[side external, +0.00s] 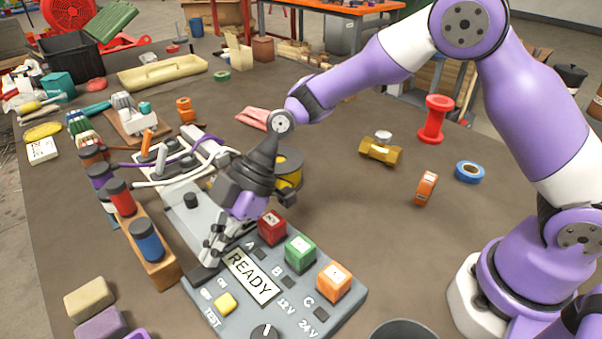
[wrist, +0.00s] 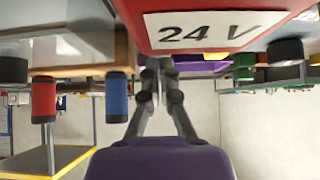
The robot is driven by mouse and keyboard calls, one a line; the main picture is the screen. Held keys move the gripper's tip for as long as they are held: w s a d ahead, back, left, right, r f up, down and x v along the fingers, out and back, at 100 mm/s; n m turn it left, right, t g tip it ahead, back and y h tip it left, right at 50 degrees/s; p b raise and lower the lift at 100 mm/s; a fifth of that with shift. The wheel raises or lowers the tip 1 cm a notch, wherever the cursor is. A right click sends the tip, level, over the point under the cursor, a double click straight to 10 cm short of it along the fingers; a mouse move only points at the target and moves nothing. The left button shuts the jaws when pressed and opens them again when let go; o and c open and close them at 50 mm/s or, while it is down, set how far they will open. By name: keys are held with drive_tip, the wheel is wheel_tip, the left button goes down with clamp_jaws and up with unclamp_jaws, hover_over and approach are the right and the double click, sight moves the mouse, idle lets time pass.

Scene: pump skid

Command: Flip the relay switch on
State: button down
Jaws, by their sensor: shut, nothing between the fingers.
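The grey control panel (side external: 335,310) lies on the table in the side view, with a READY label, a yellow TEST button (side external: 225,303) and a dark knob (side external: 264,332). Red (side external: 272,229), green (side external: 300,253) and orange (side external: 334,281) blocks sit along its right side by letters A, B and C. My gripper (side external: 206,258) points down, shut and empty, close over the panel's left part near small ON lettering. I cannot make out the relay switch; the fingers may hide it. In the wrist view my gripper (wrist: 158,66) is shut below a red block marked 24 V (wrist: 215,28).
A wooden rack (side external: 160,268) with coloured cylinders stands left of the panel. Cables run behind my gripper, and a yellow-and-black spool (side external: 289,168) stands close by. A brass fitting (side external: 381,152) and tape rolls lie to the right. The table's middle right is mostly clear.

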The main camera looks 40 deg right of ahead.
drive_tip(key=shift+r, duration=0.5)
drive_tip(key=shift+r, duration=0.15)
drive_tip(key=r, duration=0.4)
drive_tip(key=shift+d, duration=0.3)
drive_tip(key=d+f+v, duration=0.1)
drive_tip(key=v, duration=0.8)
drive_tip(key=shift+d, duration=0.5)
